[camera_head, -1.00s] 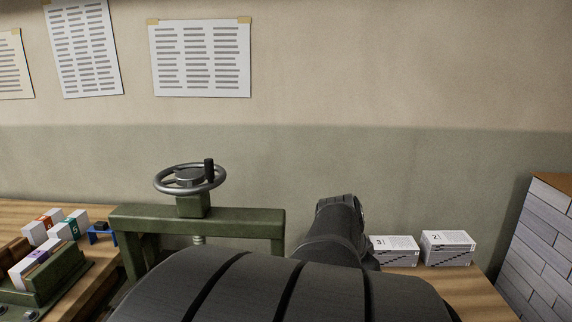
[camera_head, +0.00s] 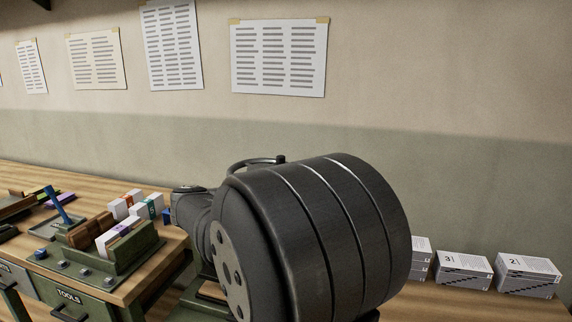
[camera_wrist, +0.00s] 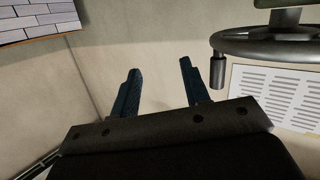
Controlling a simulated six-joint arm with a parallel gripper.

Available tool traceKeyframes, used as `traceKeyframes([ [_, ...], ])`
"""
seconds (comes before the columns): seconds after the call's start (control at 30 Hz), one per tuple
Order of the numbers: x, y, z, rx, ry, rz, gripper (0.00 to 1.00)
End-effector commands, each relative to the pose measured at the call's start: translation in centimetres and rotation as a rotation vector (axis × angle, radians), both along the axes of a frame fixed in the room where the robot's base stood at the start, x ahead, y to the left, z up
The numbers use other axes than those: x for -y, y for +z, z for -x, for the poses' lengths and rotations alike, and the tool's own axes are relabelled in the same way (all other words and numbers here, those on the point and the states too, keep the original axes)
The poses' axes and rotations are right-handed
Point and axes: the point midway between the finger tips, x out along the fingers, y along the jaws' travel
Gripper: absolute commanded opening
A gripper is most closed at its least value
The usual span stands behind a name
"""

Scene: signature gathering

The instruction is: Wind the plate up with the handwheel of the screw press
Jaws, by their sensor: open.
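The steel handwheel (camera_head: 254,162) of the screw press shows only as a piece of rim with its dark crank handle (camera_head: 281,159), behind my arm in the head view. In the wrist view the handwheel (camera_wrist: 275,47) is at the upper right, with its crank handle (camera_wrist: 217,72) pointing toward the picture's bottom. My gripper (camera_wrist: 159,65) is open and empty. Its two dark fingers are left of the crank handle in that view, apart from it. The press frame is mostly hidden behind my arm in the head view. I cannot see the plate.
A wooden bench carries a green rack (camera_head: 125,252) with white and coloured blocks at the left. Stacks of numbered paper (camera_head: 528,272) stand on the bench at the right. Printed sheets (camera_head: 278,56) hang on the wall behind. The wall air around my gripper looks clear.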

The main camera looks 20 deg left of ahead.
Motion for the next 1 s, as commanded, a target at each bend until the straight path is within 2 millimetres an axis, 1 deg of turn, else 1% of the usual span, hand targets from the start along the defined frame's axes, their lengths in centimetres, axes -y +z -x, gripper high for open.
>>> traceKeyframes([
  [0.03, -2.5, 0.7, 0.7, 0.049, 0.040, 0.010, 0.42],
  [0.1, -5.2, 1.8, 1.6, 0.117, 0.082, 0.015, 0.42],
  [0.2, -7.9, 3.0, 2.7, 0.191, 0.126, 0.017, 0.42],
  [0.33, -9.6, 3.8, 3.5, 0.242, 0.155, 0.014, 0.42],
  [0.47, -9.6, 4.0, 3.1, 0.252, 0.157, 0.013, 0.42],
  [0.57, -9.0, 3.9, 1.8, 0.251, 0.155, 0.014, 0.42],
  [0.67, -8.1, 3.9, 0.1, 0.250, 0.154, 0.015, 0.42],
  [1.0, -4.9, 3.9, -6.7, 0.249, 0.154, 0.015, 0.42],
])
